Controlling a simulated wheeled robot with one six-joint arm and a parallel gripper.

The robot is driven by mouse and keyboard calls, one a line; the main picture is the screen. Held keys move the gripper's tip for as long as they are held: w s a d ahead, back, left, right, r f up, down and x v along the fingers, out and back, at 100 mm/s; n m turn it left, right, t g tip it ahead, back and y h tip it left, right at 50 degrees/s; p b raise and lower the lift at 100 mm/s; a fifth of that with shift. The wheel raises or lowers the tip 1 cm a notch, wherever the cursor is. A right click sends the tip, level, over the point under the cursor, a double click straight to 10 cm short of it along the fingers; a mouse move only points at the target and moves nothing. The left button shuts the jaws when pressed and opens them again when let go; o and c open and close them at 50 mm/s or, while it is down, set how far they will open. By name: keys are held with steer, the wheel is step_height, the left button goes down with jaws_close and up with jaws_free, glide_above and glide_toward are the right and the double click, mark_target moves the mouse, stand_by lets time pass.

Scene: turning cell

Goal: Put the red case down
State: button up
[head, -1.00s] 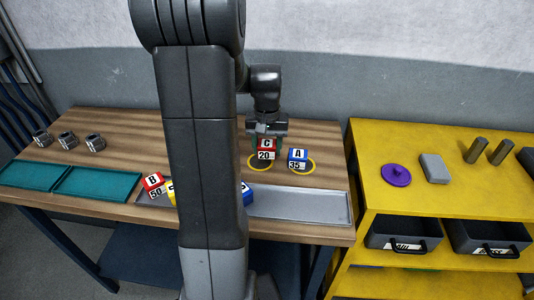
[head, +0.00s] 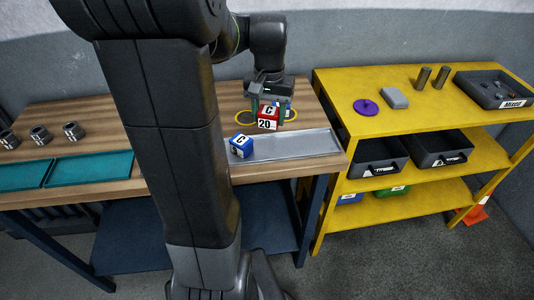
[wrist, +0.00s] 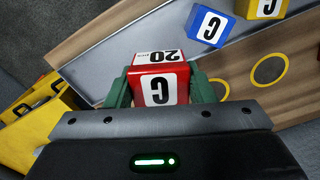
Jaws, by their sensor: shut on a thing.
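My gripper (head: 268,103) is shut on the red case (head: 268,119), which is marked C and 20. In the wrist view the red case (wrist: 160,82) sits between the green fingertips. It appears held above the bench, near the far edge of the grey metal tray (head: 305,145). Two yellow rings are on the bench; in the wrist view one ring (wrist: 268,70) is empty and the other (wrist: 220,88) is partly hidden beside a fingertip. In the head view, a bit of blue shows behind the red case, mostly hidden.
A blue case (head: 241,147) marked C stands on the tray; a yellow case (wrist: 265,7) is beside it in the wrist view. The tray's right part is clear. Teal trays (head: 90,170) and metal parts (head: 72,131) are at left. A yellow shelf (head: 400,125) stands right.

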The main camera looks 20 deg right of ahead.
mark_target(270, 110)
steer(key=f, duration=0.4)
steer(key=shift+w+d+f, duration=0.15)
steer(key=shift+d+f, duration=0.05)
steer(key=shift+f, duration=2.25)
steer(key=shift+f, duration=0.25)
steer(key=o, duration=1.1)
steer(key=shift+r, duration=0.1)
step_height(270, 110, up, 12)
steer(key=shift+r, duration=0.15)
